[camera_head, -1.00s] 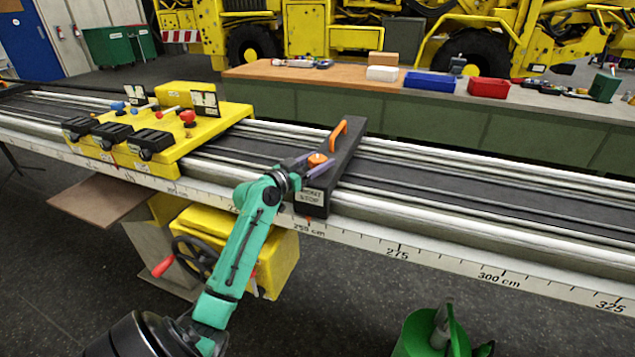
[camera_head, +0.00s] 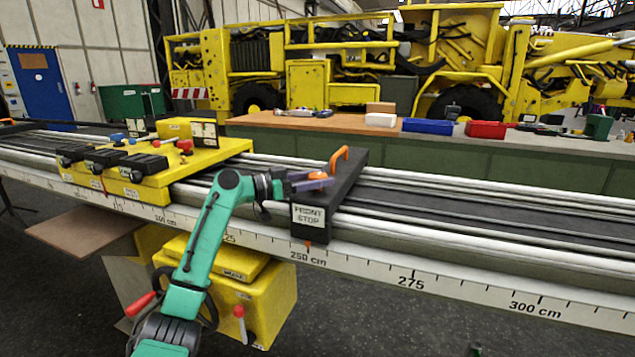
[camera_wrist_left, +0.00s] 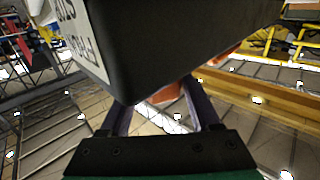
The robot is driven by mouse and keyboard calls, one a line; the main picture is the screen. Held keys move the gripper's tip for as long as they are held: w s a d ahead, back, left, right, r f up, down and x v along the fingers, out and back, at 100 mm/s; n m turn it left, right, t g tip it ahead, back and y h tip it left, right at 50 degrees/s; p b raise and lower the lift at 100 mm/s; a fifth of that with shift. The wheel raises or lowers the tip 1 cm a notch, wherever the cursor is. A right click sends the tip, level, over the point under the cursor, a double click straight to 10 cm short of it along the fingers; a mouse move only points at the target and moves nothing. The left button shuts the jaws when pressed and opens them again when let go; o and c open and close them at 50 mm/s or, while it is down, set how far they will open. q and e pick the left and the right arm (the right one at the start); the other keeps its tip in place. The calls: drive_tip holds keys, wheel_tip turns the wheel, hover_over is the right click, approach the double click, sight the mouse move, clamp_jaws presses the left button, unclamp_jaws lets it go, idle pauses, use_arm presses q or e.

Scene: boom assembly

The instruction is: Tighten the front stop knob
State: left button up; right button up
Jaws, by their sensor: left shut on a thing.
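The front stop (camera_head: 340,190) is a black block across the rails, with a white "FRONT STOP" label and an orange handle (camera_head: 339,158) on top. Its orange knob (camera_head: 318,175) is on the upper side near the label. My left gripper (camera_head: 316,181) comes in from the left, almost level, with its purple fingers shut on the knob. In the left wrist view the dark stop (camera_wrist_left: 190,45) fills the top, and a bit of the orange knob (camera_wrist_left: 168,92) shows between the fingers. Most of the knob is hidden there. My right gripper is not in view.
A yellow carriage (camera_head: 150,185) with black handles and red and blue knobs sits on the rails to the left. A scale (camera_head: 370,272) runs along the front rail. A yellow box (camera_head: 255,295) with a red-handled crank stands below. The rails right of the stop are clear.

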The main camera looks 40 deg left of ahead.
sight(293, 195)
use_arm(q)
drive_tip(key=o, duration=1.4)
drive_tip(key=shift+c, duration=0.2)
drive_tip(key=shift+f, duration=0.1)
drive_tip(key=shift+s+a, duration=0.1)
drive_tip(key=shift+s, duration=0.2)
drive_tip(key=b+v, duration=0.1)
drive_tip(key=v, duration=0.2)
drive_tip(key=b+v, duration=0.1)
drive_tip(key=v, duration=0.1)
drive_tip(key=shift+s+a+f, duration=0.15)
drive_tip(key=shift+s+f, duration=0.05)
drive_tip(key=shift+s, duration=0.15)
drive_tip(key=b+v, duration=0.1)
drive_tip(key=v, duration=0.7)
drive_tip(key=shift+r, duration=0.25)
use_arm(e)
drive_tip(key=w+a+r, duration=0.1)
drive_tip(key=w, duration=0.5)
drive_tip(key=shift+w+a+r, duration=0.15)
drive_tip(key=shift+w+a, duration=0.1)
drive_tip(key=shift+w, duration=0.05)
